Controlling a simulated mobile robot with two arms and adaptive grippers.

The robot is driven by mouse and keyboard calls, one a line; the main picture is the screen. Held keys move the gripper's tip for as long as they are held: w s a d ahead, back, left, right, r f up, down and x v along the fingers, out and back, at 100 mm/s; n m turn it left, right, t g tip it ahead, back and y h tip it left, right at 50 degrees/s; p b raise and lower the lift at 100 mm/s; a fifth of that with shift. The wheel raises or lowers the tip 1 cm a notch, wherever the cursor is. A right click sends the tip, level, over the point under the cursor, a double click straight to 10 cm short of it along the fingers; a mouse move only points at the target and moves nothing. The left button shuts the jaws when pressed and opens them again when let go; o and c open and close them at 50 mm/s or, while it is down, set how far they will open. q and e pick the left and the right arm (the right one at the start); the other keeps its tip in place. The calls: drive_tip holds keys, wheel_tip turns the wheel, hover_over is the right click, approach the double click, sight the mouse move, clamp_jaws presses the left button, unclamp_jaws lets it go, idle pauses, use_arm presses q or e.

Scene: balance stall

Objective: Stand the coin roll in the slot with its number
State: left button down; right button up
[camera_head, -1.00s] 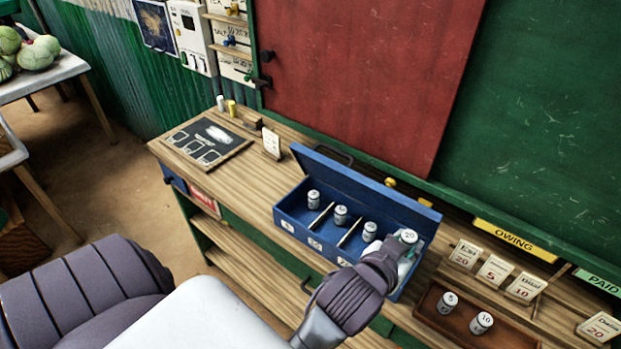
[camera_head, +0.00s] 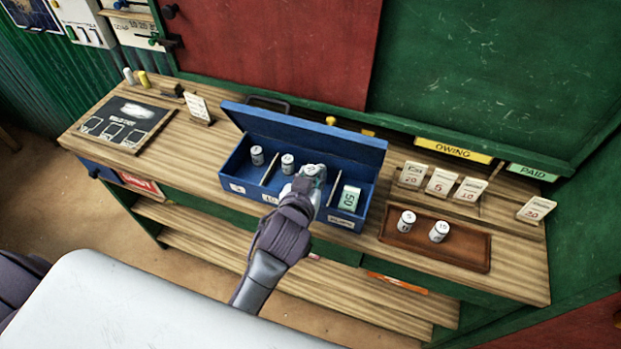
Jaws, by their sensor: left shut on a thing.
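The blue box (camera_head: 235,165) stands open on the wooden counter, with dividers between its slots and small plates on its front. White coin rolls stand in its left slot (camera_head: 257,155) and the slot beside it (camera_head: 288,163). My left gripper (camera_head: 312,182) is over the third slot, shut on a white coin roll (camera_head: 313,170) that looks upright. The roll's number is too small to read. The gripper and wrist hide most of this slot, so I cannot tell whether the roll touches its floor. A green piece marked 50 (camera_head: 350,198) stands in the right slot. My right gripper is not visible.
A brown tray (camera_head: 465,250) holds two more rolls (camera_head: 406,221) (camera_head: 438,231). Several number cards (camera_head: 441,182) stand behind it. The box's raised lid (camera_head: 345,149) is behind the slots. A slate (camera_head: 125,124) lies on the left of the counter.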

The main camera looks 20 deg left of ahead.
use_arm(q)
drive_tip(key=shift+f, duration=0.5)
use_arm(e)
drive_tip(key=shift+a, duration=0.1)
use_arm(q)
drive_tip(key=shift+f, duration=0.1)
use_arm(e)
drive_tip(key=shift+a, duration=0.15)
use_arm(q)
drive_tip(key=shift+f, duration=0.25)
drive_tip(key=shift+f+b, duration=0.3)
drive_tip(key=shift+b, duration=0.05)
drive_tip(key=c, duration=0.9)
unclamp_jaws()
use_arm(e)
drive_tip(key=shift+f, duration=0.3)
use_arm(q)
drive_tip(key=shift+r, duration=0.15)
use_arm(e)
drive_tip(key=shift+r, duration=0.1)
